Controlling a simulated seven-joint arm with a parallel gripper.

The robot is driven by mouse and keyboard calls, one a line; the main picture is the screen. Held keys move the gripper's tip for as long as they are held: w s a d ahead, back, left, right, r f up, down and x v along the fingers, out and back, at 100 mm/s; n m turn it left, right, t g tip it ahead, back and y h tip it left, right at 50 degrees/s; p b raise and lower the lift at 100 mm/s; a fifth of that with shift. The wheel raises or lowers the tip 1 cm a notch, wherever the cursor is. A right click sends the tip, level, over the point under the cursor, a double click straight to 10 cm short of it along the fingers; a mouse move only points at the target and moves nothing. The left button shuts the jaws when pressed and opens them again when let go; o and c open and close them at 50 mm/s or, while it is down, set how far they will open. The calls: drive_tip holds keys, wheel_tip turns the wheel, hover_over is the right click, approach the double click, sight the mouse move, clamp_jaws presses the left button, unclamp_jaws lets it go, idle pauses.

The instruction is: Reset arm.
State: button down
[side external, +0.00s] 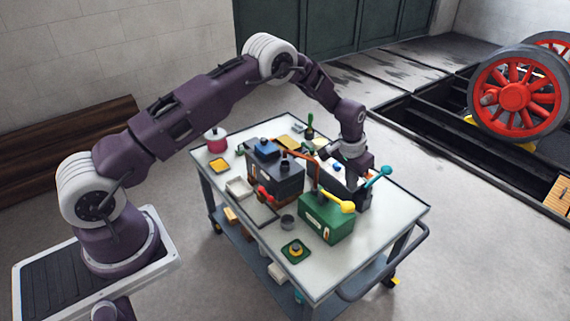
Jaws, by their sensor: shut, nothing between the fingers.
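My arm reaches over a wheeled work cart (374,257) from the left. My gripper (358,180) points down over the cart's right rear part, close above or beside a dark box with a light top (338,177). Its fingers are small and partly hidden among the objects, and I see nothing held in it. A teal-ended lever (380,174) stands just to its right. A green box (326,219) with a yellow-ended lever (338,203) stands in front of it. I cannot tell whether the gripper touches any of these.
A dark boxy model (275,173) with a blue piece on top stands mid-cart. The cart's front right corner is clear. Red wheels (515,95) stand beyond.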

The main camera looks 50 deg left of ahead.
drive_tip(key=shift+r, duration=0.85)
drive_tip(key=s+d+r+t, duration=0.1)
drive_tip(key=s+r, duration=0.6)
drive_tip(key=r, duration=0.6)
drive_tip(key=s+r+t, duration=0.1)
drive_tip(key=s+r, duration=0.5)
drive_tip(key=r, duration=0.7)
drive_tip(key=s+r, duration=0.6)
drive_tip(key=s, duration=0.7)
drive_tip(key=s+f+t, duration=0.1)
drive_tip(key=s+f, duration=0.1)
drive_tip(key=s, duration=1.3)
drive_tip(key=shift+s+d+f, duration=0.15)
drive_tip(key=shift+s+d, duration=0.05)
drive_tip(key=shift+d, duration=0.1)
